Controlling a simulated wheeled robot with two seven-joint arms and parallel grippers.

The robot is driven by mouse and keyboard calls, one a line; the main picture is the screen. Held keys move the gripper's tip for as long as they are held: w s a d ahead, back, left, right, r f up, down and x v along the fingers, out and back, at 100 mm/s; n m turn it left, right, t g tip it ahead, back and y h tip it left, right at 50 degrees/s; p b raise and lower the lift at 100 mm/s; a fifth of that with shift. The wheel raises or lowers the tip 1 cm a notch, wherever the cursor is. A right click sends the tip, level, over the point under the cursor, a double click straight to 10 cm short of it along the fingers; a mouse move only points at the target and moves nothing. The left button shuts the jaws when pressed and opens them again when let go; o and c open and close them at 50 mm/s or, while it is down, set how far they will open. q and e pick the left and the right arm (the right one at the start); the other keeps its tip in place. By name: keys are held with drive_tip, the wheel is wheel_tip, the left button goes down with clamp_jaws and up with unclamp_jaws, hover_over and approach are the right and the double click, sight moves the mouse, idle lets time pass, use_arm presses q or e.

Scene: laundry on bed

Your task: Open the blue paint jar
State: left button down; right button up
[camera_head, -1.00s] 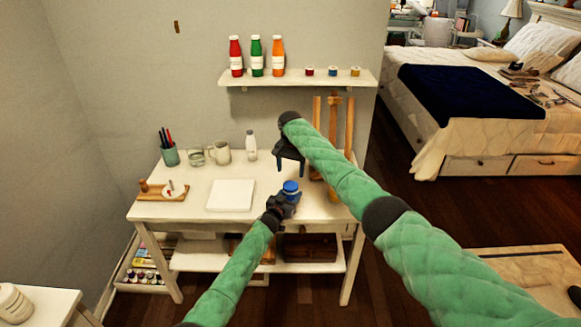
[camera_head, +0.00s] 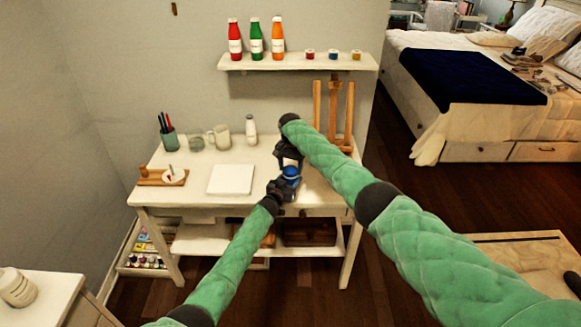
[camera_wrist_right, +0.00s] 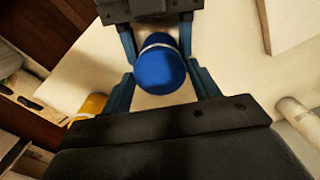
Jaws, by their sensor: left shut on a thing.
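The blue paint jar (camera_head: 291,172) is held upright over the front right of the white desk. My left gripper (camera_head: 284,186) is shut on it from the front. In the right wrist view its round blue lid (camera_wrist_right: 159,70) shows from above, with a pale band behind it and the left gripper's fingers on both sides of the jar. My right gripper (camera_head: 290,158) is just above the jar. In the right wrist view its open fingers (camera_wrist_right: 162,92) stand on either side of the lid, with a gap at each side. The jar's lower part is hidden.
The white desk (camera_head: 200,202) holds a white pad (camera_head: 231,180), a mug (camera_head: 219,136), a white bottle (camera_head: 251,130) and a pen cup (camera_head: 169,140). A wooden easel (camera_head: 335,118) stands close behind my right gripper. A wall shelf (camera_head: 300,64) bears bottles and small jars.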

drive_tip(key=c, duration=0.7)
drive_tip(key=shift+o, duration=0.2)
drive_tip(key=shift+n, duration=0.3)
drive_tip(key=n, duration=1.2)
drive_tip(key=shift+n, duration=0.3)
drive_tip(key=shift+r, duration=0.65)
drive_tip(key=shift+r, duration=0.35)
drive_tip(key=shift+r, duration=0.25)
